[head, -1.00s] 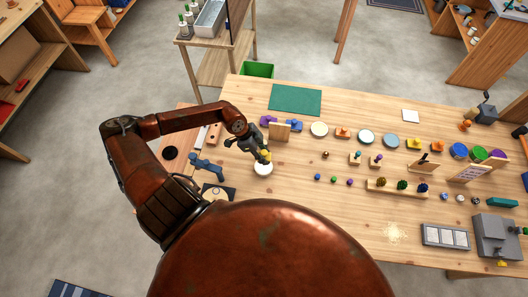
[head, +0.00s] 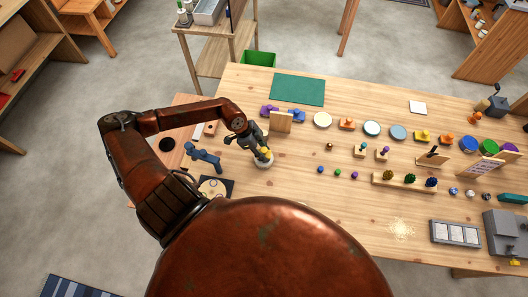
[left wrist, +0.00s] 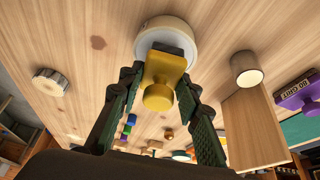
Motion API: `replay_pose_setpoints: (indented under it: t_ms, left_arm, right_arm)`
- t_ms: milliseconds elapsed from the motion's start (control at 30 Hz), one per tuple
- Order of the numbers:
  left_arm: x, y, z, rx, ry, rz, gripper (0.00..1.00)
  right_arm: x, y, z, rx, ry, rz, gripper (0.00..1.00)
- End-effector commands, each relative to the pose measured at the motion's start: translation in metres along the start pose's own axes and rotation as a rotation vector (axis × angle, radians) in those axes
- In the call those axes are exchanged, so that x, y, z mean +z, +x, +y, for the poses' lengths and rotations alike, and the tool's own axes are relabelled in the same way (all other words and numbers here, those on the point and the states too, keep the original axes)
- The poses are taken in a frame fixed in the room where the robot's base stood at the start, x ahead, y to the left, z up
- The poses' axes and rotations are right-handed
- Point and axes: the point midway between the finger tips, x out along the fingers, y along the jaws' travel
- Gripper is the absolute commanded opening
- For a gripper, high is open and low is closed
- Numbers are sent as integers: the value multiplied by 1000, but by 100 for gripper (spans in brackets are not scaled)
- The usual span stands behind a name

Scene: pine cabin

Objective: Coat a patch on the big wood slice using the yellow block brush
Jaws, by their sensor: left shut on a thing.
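My left gripper (head: 262,151) is shut on the yellow block brush (left wrist: 162,80), with one finger on each side of it. The brush's dark lower end is over a pale round disc (left wrist: 165,30), which also shows in the head view (head: 264,163). I cannot tell whether the brush touches the disc, nor whether the disc is the big wood slice or a dish. Other flat round pieces, one cream (head: 322,120) and two bluish, lie further right. My right gripper is not in view.
A wooden block stand (head: 281,122) is close beyond the gripper. A blue tool-like object (head: 203,157) is to its left. Small coloured balls (head: 338,173) and a slotted rack (head: 404,184) are to the right. The table front below the balls is mostly clear.

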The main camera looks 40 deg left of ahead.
Motion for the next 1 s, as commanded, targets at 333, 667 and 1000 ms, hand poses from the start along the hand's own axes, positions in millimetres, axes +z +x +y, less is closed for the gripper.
replay_pose_setpoints:
  t_ms: [333, 667, 1000]
  left_arm:
    - [0, -1, 0, 0, 0, 0, 12]
    - [0, 0, 0, 0, 0, 0, 12]
    - [2, 4, 0, 0, 0, 0, 12]
  right_arm:
    - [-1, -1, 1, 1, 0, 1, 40]
    - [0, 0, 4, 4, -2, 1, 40]
    - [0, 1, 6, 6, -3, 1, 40]
